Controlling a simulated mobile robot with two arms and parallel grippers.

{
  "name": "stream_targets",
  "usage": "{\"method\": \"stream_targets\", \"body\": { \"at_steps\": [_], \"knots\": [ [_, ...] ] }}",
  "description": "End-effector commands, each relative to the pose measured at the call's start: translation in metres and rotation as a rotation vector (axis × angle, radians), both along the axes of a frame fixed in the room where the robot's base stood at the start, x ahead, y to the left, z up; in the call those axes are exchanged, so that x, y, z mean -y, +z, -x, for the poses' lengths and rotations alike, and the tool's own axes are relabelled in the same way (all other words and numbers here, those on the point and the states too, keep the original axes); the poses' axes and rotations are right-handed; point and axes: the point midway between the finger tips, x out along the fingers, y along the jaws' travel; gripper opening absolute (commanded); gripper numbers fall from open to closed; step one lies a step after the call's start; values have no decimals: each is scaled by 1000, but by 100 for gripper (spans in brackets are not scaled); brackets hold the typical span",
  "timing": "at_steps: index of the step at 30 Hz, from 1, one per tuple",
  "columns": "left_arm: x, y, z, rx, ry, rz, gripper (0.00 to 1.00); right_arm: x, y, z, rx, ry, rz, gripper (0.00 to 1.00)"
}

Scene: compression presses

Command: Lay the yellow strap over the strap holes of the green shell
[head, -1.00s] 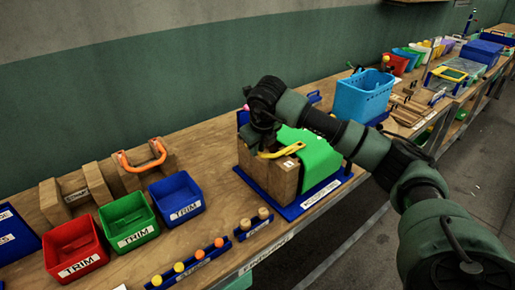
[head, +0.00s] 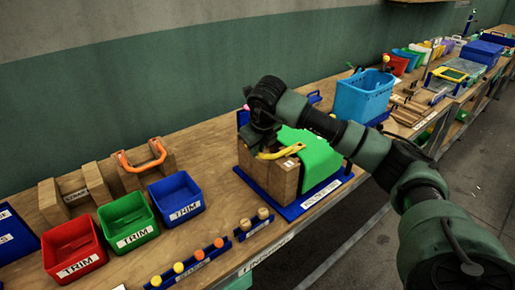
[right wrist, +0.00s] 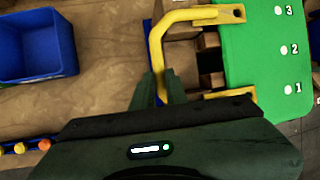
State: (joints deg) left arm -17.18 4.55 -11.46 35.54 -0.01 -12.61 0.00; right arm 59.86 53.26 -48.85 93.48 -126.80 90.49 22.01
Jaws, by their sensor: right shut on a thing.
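My right gripper (head: 264,146) is shut on the yellow strap (head: 288,151), near the left edge of the green shell (head: 316,153). The shell is draped over a wooden block on a blue base. In the right wrist view my gripper (right wrist: 158,90) grips the bar of the bent strap (right wrist: 157,45). The strap's two arms reach right, and their holed ends lie over or right at the left edge of the shell (right wrist: 265,55). White dots numbered 1, 2 and 3 show on the shell. I cannot tell whether the strap touches it. My left gripper is out of view.
The wooden block (head: 268,172) sits on a labelled blue base (head: 317,198). Red (head: 76,265), green (head: 135,238) and blue (head: 184,210) trim bins stand left. An orange strap (head: 141,163) rests on wooden blocks. A light-blue basket (head: 362,105) stands behind right.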

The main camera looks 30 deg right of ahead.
Motion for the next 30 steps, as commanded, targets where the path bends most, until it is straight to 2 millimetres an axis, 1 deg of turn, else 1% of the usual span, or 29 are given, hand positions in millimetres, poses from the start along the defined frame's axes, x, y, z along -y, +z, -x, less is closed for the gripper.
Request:
{"method": "stream_targets", "body": {
  "at_steps": [29,30],
  "knots": [
    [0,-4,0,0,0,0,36,0,-1,0,1,0,0,0],
    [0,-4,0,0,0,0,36,0,-1,0,1,0,0,16]
  ]
}}
